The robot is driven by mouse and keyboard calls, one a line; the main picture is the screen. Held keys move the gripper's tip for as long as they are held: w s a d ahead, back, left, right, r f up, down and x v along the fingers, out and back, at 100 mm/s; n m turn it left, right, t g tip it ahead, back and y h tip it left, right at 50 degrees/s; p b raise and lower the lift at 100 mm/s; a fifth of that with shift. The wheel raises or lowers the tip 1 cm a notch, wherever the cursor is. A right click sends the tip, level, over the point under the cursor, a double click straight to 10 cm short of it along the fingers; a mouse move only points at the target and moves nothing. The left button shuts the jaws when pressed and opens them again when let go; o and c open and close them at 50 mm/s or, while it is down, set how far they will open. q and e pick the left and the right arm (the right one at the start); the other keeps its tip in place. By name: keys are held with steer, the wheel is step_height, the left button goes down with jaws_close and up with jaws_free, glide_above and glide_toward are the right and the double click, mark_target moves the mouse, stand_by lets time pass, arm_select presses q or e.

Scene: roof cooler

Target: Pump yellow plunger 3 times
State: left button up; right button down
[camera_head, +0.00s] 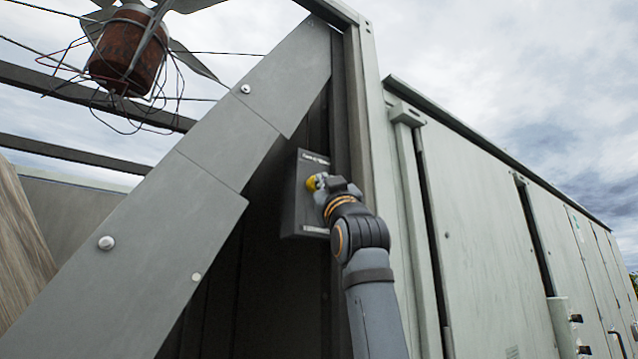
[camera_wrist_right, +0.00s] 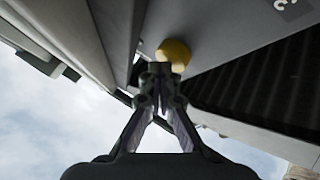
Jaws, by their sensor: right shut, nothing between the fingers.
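The yellow plunger (camera_head: 312,183) is a round yellow knob on the face of a dark grey box (camera_head: 305,208) fixed inside the cabinet. My right gripper (camera_head: 322,183) is at the plunger, coming from the right and below. In the right wrist view the plunger (camera_wrist_right: 174,54) shows just beyond the fingertips of my right gripper (camera_wrist_right: 160,72). The fingers are shut with nothing between them. The tips look close against the knob; I cannot tell whether they touch it. My left gripper is not in view.
A slanted grey panel (camera_head: 215,165) crosses left of the box. A rusty fan motor (camera_head: 128,48) with loose wires hangs at the upper left. Closed pale doors (camera_head: 480,200) run along the right.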

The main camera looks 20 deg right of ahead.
stand_by(0.5)
steer(key=shift+w+a+p, duration=0.15)
steer(key=shift+w+p, duration=0.15)
steer(key=shift+p, duration=0.15)
steer(key=shift+s+f, duration=0.1)
stand_by(0.4)
steer(key=s+b, duration=0.1)
steer(key=s+d+b, duration=0.1)
steer(key=s, duration=0.1)
steer(key=s+d+b, duration=0.1)
steer(key=s+b, duration=0.1)
steer(key=shift+s, duration=0.25)
